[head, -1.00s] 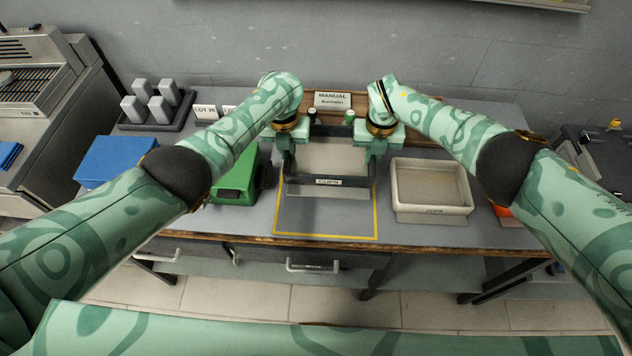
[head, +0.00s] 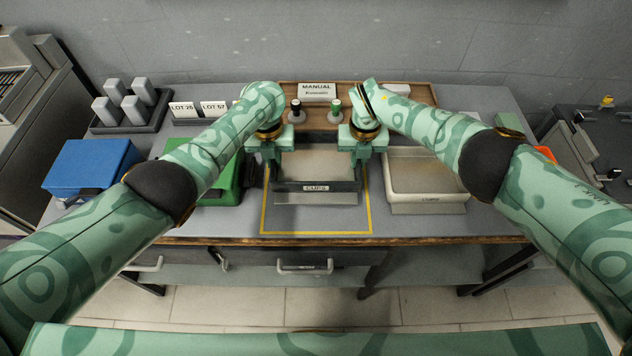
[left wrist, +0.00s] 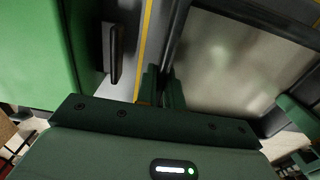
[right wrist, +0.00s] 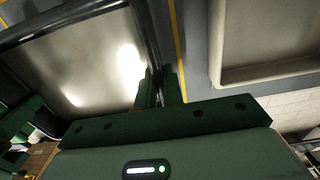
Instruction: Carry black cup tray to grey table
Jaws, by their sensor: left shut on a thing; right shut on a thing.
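The black cup tray (head: 340,187), labelled CUPS on its front wall, is level between my two grippers over the yellow-outlined area of the grey tabletop (head: 420,228). Its pale inside looks empty. My left gripper (head: 271,165) is shut on its left side and my right gripper (head: 361,165) on its right side. The tray's edge also runs into the jaws in the left wrist view (left wrist: 235,65) and the right wrist view (right wrist: 80,65). A shadow shows below its front wall; I cannot tell how large any gap under it is.
A cream tray (head: 425,175) stands close on the right. A green box (head: 222,190) is close on the left, with a blue box (head: 88,165) beyond it. A wooden board with a MANUAL sign (head: 317,91) and two small tampers is behind.

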